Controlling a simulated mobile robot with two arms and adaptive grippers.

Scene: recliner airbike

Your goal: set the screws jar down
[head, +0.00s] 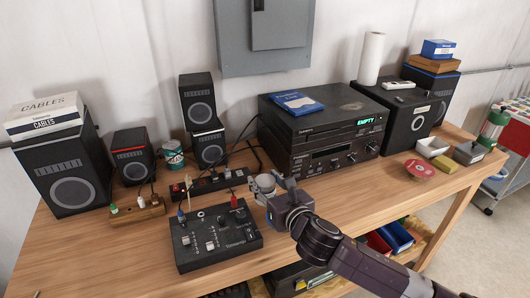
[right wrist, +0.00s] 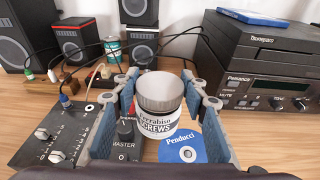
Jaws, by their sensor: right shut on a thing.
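The screws jar (right wrist: 158,112) has a grey lid and a white label with "SCREWS" on it. In the right wrist view it stands upright between the blue-padded fingers of my right gripper (right wrist: 160,90), which is shut on it. In the head view the jar (head: 264,184) is small and partly hidden by my right gripper (head: 277,190), in front of the black stereo. I cannot tell whether its base touches the wooden table (head: 340,210). My left gripper is not in view.
The stereo (head: 320,140) and a power strip (head: 217,183) are behind. Bare wood shows right of my gripper.

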